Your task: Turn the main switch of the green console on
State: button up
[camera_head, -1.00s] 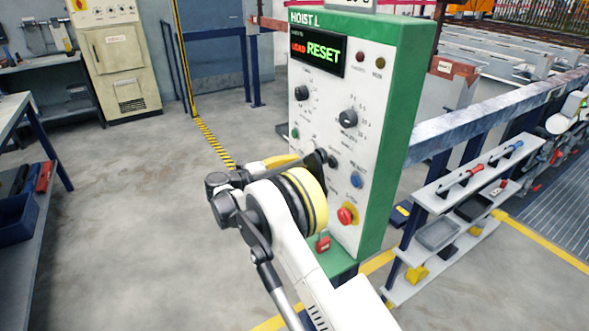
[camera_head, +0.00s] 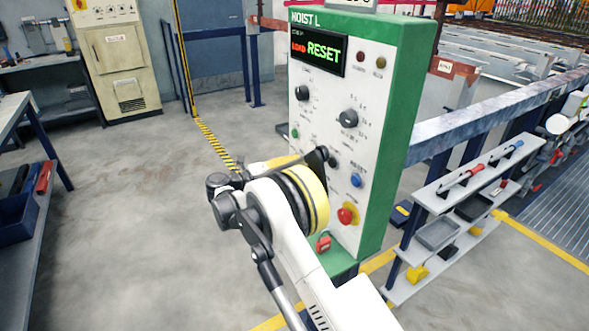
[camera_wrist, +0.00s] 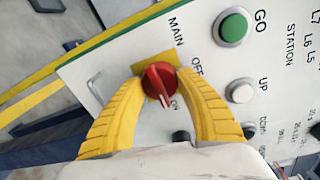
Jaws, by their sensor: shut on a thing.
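The green console (camera_head: 399,120), labelled HOIST L, has a white front panel with a lit display reading LOAD and RESET. Its main switch (camera_wrist: 158,78) is a red rotary knob on a yellow plate, between OFF and ON lettering in the wrist view. The knob's white mark points down towards ON. My gripper (camera_wrist: 162,82) has its yellow fingers on either side of the knob and is shut on it. In the head view my arm hides the switch.
A green GO button (camera_wrist: 233,26) and a white UP button (camera_wrist: 240,92) sit close to the switch. A red emergency button (camera_head: 347,214) and a small red item (camera_head: 323,243) are lower on the console.

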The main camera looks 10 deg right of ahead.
jog(key=o, duration=1.2)
jog(key=shift+s+d, duration=0.1)
jog(key=v, duration=1.2)
